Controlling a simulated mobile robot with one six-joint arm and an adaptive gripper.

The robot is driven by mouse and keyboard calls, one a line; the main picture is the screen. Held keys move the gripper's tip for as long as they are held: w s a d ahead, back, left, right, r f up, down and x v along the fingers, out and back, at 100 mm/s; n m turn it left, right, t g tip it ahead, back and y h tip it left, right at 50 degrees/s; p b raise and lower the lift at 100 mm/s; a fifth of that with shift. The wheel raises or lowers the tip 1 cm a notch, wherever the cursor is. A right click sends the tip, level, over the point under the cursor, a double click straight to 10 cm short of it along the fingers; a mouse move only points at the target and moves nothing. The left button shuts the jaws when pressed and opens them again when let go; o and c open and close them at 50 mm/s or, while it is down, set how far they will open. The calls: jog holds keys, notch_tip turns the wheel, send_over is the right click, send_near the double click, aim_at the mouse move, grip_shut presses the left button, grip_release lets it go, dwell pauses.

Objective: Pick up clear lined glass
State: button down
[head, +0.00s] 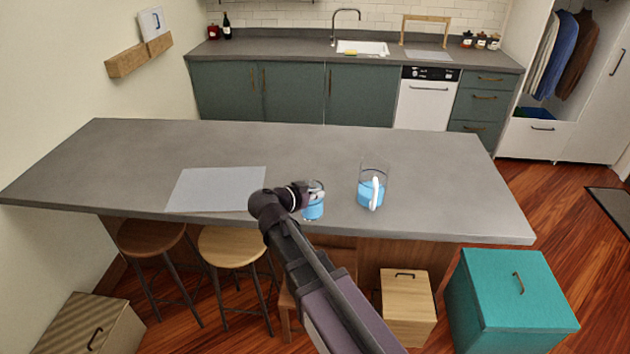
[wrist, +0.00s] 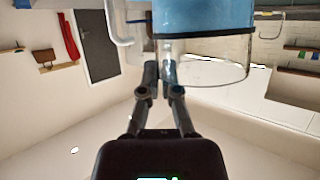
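A clear glass (head: 313,207) with blue liquid stands upright near the front edge of the island counter, partly behind my wrist. My gripper (head: 303,196) is at its left side near the rim. In the wrist view the glass (wrist: 205,68) fills the upper right, its rim towards me. My fingers (wrist: 160,72) are nearly together at its left wall, one outside and one seen through the glass, so they look shut on the wall. I cannot tell if its base touches the counter. Lines on the glass are too small to make out.
A clear pitcher (head: 372,190) with blue liquid and a white handle stands just right of the glass. A pale flat sheet (head: 215,188) lies on the left of the grey counter (head: 300,145). Stools (head: 233,246) and a teal box (head: 515,300) stand below the front edge.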

jog(key=s+d, duration=0.1)
jog(key=s, duration=0.5)
jog(key=shift+s+d+r, duration=0.15)
jog(key=shift+s+r, duration=0.25)
